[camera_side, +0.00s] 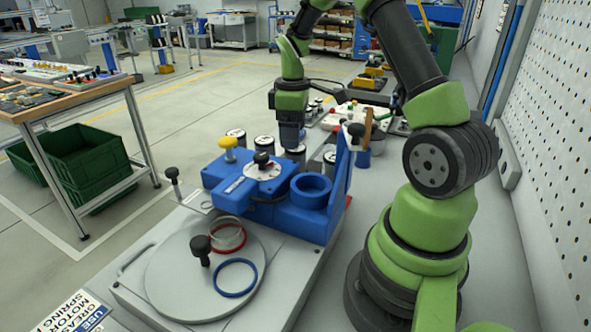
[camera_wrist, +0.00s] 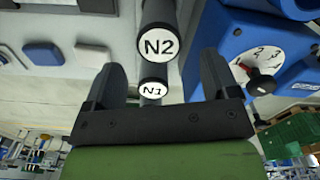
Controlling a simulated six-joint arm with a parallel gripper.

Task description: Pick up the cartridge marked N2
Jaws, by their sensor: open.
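The cartridge marked N2 (camera_wrist: 158,43) is a dark cylinder with a white round label on its end, at the top middle of the wrist view. A cartridge marked N1 (camera_wrist: 152,90) shows just below it in the picture. My gripper (camera_wrist: 160,65) is open, with one dark finger on each side of the two cartridges and nothing clamped. N2's label lies a little above the fingertips in the picture. In the side view my gripper (camera_side: 291,143) points down among several white-topped cartridges behind the blue fixture (camera_side: 285,215). Their labels are too small to read there.
The blue fixture carries a dial (camera_wrist: 262,82), a yellow knob (camera_side: 228,142) and an upright blue plate (camera_side: 341,180) close to my gripper. A round grey plate (camera_side: 165,275) with red and blue rings lies in front. A perforated wall (camera_side: 550,130) stands at the right.

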